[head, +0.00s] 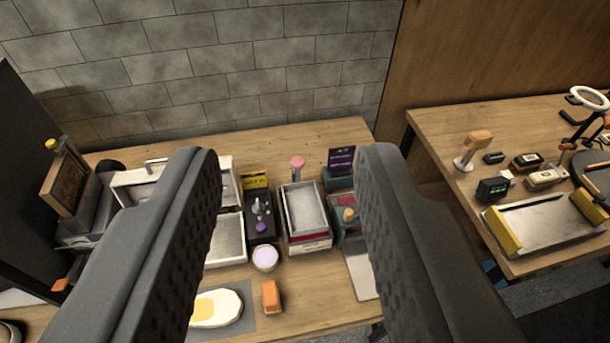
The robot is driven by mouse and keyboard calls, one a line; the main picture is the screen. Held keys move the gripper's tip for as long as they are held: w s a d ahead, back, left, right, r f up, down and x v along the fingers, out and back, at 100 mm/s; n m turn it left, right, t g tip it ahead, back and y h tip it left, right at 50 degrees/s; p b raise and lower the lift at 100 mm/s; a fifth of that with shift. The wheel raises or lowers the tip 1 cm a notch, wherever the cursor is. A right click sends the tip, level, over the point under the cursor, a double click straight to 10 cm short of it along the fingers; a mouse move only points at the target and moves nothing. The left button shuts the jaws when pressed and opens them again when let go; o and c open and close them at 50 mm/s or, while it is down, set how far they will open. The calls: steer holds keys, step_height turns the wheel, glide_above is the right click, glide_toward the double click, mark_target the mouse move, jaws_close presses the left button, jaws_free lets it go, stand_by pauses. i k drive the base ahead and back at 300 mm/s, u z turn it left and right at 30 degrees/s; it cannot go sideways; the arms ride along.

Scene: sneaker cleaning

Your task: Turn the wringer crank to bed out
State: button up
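My gripper (288,160) is open, its two dark, ridged fingers wide apart in the foreground with nothing between the pads. Beyond them on the wooden table is a teal device (346,231), partly hidden by the right finger. It has an orange-tan knob (348,214), which looks like the wringer crank, though its arm is too small to make out. A pale flat plate (362,268) extends toward me from the device and may be the bed. The right finger covers part of this area. The gripper does not appear to touch the device.
Left of the device stand a grey tray (304,209) with a pink knob, a black box (261,217) with a purple knob, and a white basin (226,241). A lilac cup (265,258) and an orange block (271,297) are nearer. A second table (440,125) stands right, across a gap.

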mark_target(349, 215)
steer(key=z, duration=0.25)
steer(key=i, duration=1)
steer(key=z, duration=0.55)
